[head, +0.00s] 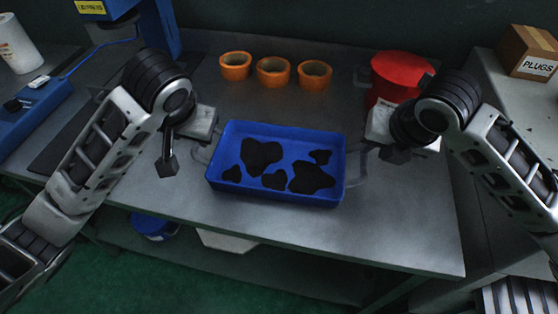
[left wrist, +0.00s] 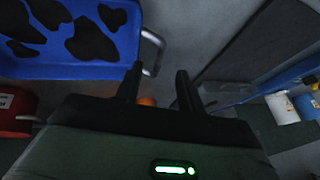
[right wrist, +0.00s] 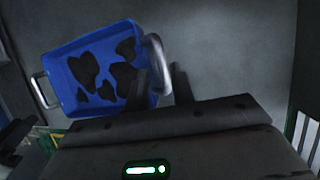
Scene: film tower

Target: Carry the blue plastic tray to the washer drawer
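The blue plastic tray (head: 276,133) rests on the grey metal table. Irregular black shapes (head: 262,155) lie inside it. It has a metal loop handle at each short end. My left gripper (left wrist: 157,82) is open and empty beside the left handle (left wrist: 153,50), which shows just ahead of its fingers. My right gripper (right wrist: 160,78) is open at the right handle (right wrist: 157,62), which appears between its fingers; no grip shows. In the head view the fingers of both grippers are partly hidden by the wrists. The washer drawer cannot be made out.
Several orange rings (head: 273,72) stand behind the tray. A red pot (head: 402,70) stands behind my right gripper. A box marked PLUGS (head: 530,52) sits on the right counter. A blue machine (head: 155,25) is at the back left. The table front (head: 330,228) is clear.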

